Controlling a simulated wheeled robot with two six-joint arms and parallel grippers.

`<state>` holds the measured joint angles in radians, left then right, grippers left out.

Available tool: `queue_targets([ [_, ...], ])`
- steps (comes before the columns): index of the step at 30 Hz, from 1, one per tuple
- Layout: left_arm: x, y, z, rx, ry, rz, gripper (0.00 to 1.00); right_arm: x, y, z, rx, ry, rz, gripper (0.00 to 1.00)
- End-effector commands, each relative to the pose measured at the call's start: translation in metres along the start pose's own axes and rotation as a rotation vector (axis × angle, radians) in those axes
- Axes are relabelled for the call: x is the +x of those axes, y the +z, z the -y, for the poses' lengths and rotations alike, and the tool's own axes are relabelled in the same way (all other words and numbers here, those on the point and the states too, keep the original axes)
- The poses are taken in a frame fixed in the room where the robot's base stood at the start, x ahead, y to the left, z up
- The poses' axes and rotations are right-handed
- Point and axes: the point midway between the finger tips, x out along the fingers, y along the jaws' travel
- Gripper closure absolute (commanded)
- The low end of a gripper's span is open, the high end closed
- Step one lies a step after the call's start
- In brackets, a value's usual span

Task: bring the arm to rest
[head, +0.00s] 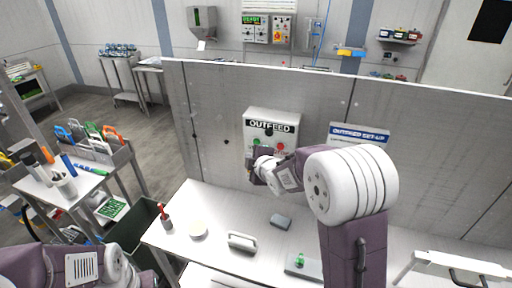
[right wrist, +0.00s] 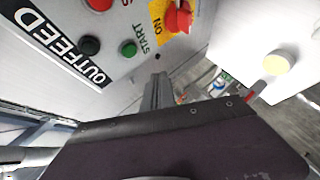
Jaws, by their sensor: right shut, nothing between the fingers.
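My right arm (head: 345,185) reaches from the right toward the upright metal panel, bent at a large white joint. My right gripper (head: 250,167) is in front of the panel, just below the OUTFEED control box (head: 272,113). In the right wrist view its fingers (right wrist: 157,88) are together and hold nothing. The box's OUTFEED label (right wrist: 60,45), a green START button (right wrist: 128,48) and a red knob on a yellow plate (right wrist: 178,18) show close by there. Part of my left arm (head: 65,266) is at the lower left of the head view; its gripper is not visible.
An OUTFEED SETUP sign (head: 359,134) is on the panel. A dark bin (head: 136,222) stands left.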

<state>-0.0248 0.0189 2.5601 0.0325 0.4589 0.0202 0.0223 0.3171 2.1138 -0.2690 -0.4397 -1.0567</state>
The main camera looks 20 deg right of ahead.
Motion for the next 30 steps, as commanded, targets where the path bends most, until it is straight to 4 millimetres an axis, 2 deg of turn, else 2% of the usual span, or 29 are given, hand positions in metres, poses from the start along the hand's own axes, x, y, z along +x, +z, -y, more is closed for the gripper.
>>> queue_targets([
  [14,-0.001,0.000,0.000,0.000,0.000,0.000,0.67,0.000,0.000,0.000,0.000,0.000,0.000,1.00],
  [17,0.017,0.002,0.000,0.000,0.000,-0.001,0.67,0.002,-0.002,0.005,-0.006,0.019,-0.012,1.00],
  [18,0.033,0.003,0.001,0.000,0.000,-0.001,0.67,-0.002,-0.003,0.015,-0.007,0.030,-0.020,1.00],
  [20,0.050,0.005,0.001,0.000,0.000,0.001,0.67,-0.016,0.008,0.053,0.059,-0.040,0.023,1.00],
  [22,0.060,0.006,0.001,0.000,0.000,0.001,0.67,-0.035,0.028,0.107,0.236,-0.174,0.119,1.00],
  [24,0.065,0.007,0.001,0.000,0.000,0.000,0.67,-0.062,0.046,0.162,0.449,-0.310,0.248,1.00],
  [27,0.068,0.007,0.001,0.000,0.000,0.000,0.67,-0.107,0.065,0.230,0.741,-0.470,0.463,1.00],
  [30,0.065,0.007,0.001,0.000,0.000,0.000,0.67,-0.152,0.074,0.277,0.982,-0.575,0.687,1.00],
])
